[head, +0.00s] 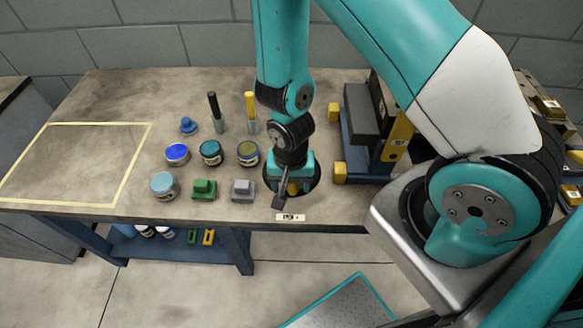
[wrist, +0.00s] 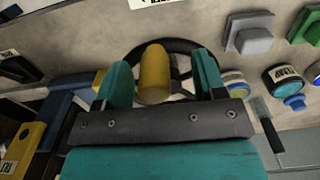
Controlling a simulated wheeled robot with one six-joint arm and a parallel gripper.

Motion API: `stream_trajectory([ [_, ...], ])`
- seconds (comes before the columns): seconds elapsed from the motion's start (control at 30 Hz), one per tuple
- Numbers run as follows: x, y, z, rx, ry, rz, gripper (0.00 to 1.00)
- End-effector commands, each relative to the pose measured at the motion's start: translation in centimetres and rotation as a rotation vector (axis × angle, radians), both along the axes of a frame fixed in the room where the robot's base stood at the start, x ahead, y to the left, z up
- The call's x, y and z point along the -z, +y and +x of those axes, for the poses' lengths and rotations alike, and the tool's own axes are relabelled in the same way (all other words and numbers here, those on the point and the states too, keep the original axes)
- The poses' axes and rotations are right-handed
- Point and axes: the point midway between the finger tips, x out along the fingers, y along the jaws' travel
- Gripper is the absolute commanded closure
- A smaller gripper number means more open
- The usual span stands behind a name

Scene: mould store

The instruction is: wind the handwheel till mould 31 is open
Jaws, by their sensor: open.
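The black handwheel (head: 316,184) lies flat at the bench's front edge, partly hidden by my gripper (head: 290,183). It also shows in the wrist view (wrist: 186,45), with its yellow knob (wrist: 154,72) between the two teal fingers. My gripper is open around the knob, with a gap seen on the right; on the left the finger is close, and contact cannot be told. A mould press (head: 362,112) with dark blocks, a yellow plate and a blue frame stands right of the wheel. My arm hides part of it; I cannot read its number or tell how far it is open.
Several jars, such as a blue-lidded one (head: 177,153), stand left of the wheel. A green block (head: 204,190) and a grey block (head: 243,190) sit near the front edge. A yellow-taped area (head: 118,166) at the left is empty. A label (head: 290,217) is at the bench edge.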

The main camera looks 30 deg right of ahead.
Motion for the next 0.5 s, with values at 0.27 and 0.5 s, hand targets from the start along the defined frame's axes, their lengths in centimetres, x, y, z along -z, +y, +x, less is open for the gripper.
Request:
stream_trajectory([
  [0.27, -2.8, 0.0, 0.1, 0.000, -0.003, 0.001, 0.36],
  [0.5, -5.3, 0.0, 0.1, 0.000, -0.002, 0.000, 0.36],
])
